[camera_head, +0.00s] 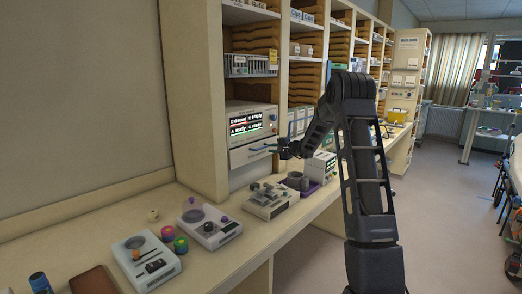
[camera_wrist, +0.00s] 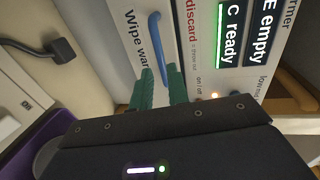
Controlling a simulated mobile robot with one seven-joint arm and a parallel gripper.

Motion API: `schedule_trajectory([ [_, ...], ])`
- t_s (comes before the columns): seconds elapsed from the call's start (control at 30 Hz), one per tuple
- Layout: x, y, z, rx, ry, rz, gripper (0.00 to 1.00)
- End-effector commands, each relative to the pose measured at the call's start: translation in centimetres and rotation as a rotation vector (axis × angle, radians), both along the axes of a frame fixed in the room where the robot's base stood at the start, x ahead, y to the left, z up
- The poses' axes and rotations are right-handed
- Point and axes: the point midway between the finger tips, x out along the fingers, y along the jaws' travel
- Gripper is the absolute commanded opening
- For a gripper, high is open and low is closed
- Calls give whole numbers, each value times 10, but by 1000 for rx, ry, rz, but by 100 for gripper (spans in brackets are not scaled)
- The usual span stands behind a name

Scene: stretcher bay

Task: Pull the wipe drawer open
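The wipe warmer's white drawer front (camera_head: 247,155) sits below the display panel in the head view and looks closed. Its blue bar handle (camera_wrist: 157,42) stands out from the white front marked "Wipe war..." (camera_wrist: 136,42) in the wrist view. My gripper (camera_wrist: 163,84) has two green fingers with a gap between them. The handle's near end shows at the gap between the fingertips; I cannot tell whether either finger touches it. In the head view my gripper (camera_head: 279,148) is just right of the drawer front.
The warmer's display (camera_head: 253,123) is lit above the drawer. Shelves with brown trays (camera_head: 255,40) rise above. On the counter (camera_head: 205,268) stand a grey-white device (camera_head: 268,203), another device (camera_head: 208,226) and a purple tray (camera_head: 304,188).

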Motion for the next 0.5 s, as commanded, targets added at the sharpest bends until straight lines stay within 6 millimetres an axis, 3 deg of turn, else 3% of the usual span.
schedule_trajectory([
  [0.3,37,39,-12,0,1,3,17],
  [0.5,53,53,-17,0,1,2,17],
])
